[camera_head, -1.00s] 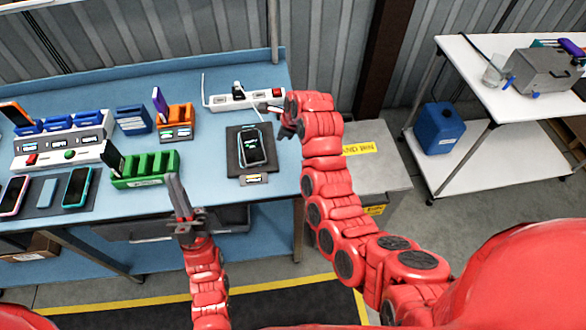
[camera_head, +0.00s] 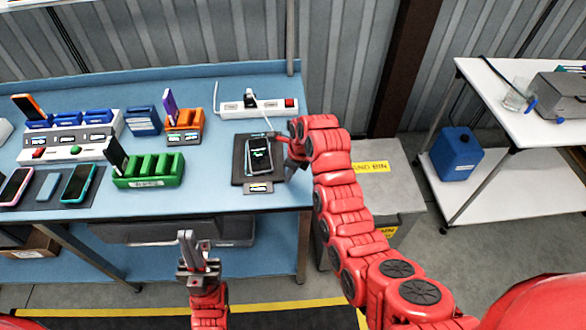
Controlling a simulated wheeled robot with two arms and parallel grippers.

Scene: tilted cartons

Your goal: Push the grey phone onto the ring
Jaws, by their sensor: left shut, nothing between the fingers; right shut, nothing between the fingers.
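The grey phone (camera_head: 259,156) lies on a dark charging pad (camera_head: 239,173) near the right end of the blue bench. Its dark screen shows a small green mark. The ring cannot be made out; the phone covers the middle of the pad. My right gripper (camera_head: 279,140) is shut at the phone's upper right, over the pad's right edge. Whether it touches the phone cannot be told. My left gripper (camera_head: 188,240) is shut and empty, in front of the bench and well apart from the phone.
A white power strip (camera_head: 262,106) lies behind the pad. A green slotted rack (camera_head: 150,180), an orange holder (camera_head: 185,121) and a blue holder (camera_head: 142,120) stand left of it. Other phones (camera_head: 78,183) lie further left. A grey bin (camera_head: 390,175) stands right of the bench.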

